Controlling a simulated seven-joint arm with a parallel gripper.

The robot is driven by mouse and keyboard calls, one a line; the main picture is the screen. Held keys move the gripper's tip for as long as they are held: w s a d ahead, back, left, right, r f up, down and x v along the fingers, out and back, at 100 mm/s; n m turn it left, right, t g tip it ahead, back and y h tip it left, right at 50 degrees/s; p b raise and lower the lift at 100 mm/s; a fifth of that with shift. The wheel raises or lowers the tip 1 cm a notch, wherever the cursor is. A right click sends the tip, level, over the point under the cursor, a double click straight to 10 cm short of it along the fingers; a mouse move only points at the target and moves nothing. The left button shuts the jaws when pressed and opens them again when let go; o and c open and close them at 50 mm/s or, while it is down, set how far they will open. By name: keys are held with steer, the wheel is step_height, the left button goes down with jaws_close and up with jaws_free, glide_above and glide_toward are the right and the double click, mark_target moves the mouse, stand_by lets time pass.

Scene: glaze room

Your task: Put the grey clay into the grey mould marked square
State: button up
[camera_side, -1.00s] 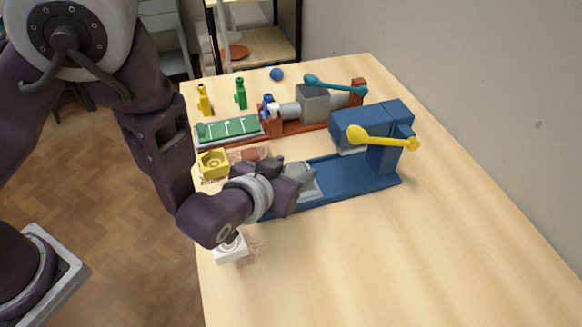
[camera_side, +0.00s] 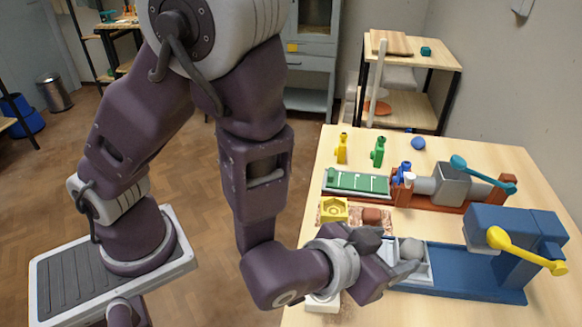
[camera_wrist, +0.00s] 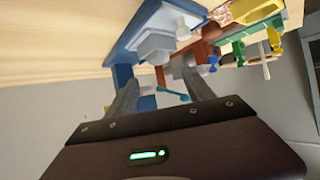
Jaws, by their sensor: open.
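My gripper (camera_side: 392,253) is low over the table, fingers apart and empty, pointing right towards the blue press. A rounded grey lump (camera_side: 411,248), which looks like the grey clay, sits in a pale grey tray (camera_side: 422,274) on the press base just beyond the fingertips. I cannot tell whether the fingers touch it. In the wrist view, a pale faceted grey piece (camera_wrist: 157,46) lies beyond my open fingers; I cannot tell which thing it is. A pale mould-like block (camera_side: 322,303) is partly hidden under my wrist. No square mark is readable.
The blue press (camera_side: 515,232) with its yellow lever (camera_side: 525,250) stands right of my gripper. Behind are a yellow mould (camera_side: 334,209), reddish clay (camera_side: 371,215), a green tray (camera_side: 357,182) and a red-brown machine with a grey hopper (camera_side: 452,184). Several bottles and a blue ball (camera_side: 418,143) stand farther back.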

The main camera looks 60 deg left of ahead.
steer(key=s+a+r+g+h, duration=0.2)
steer(key=s+a+r, duration=0.15)
steer(key=r, duration=0.35)
steer(key=s+a+r+g+h, duration=0.1)
steer(key=s+a+r+g, duration=0.15)
steer(key=a+r, duration=0.4)
steer(key=s+a+r+g+y, duration=0.2)
steer(key=s+a+y, duration=0.1)
steer(key=s+a, duration=0.7)
steer(key=s, duration=0.2)
steer(key=shift+s+a+r, duration=0.15)
steer(key=shift+s+r, duration=0.05)
steer(key=shift+s, duration=0.1)
steer(key=shift+c, duration=0.2)
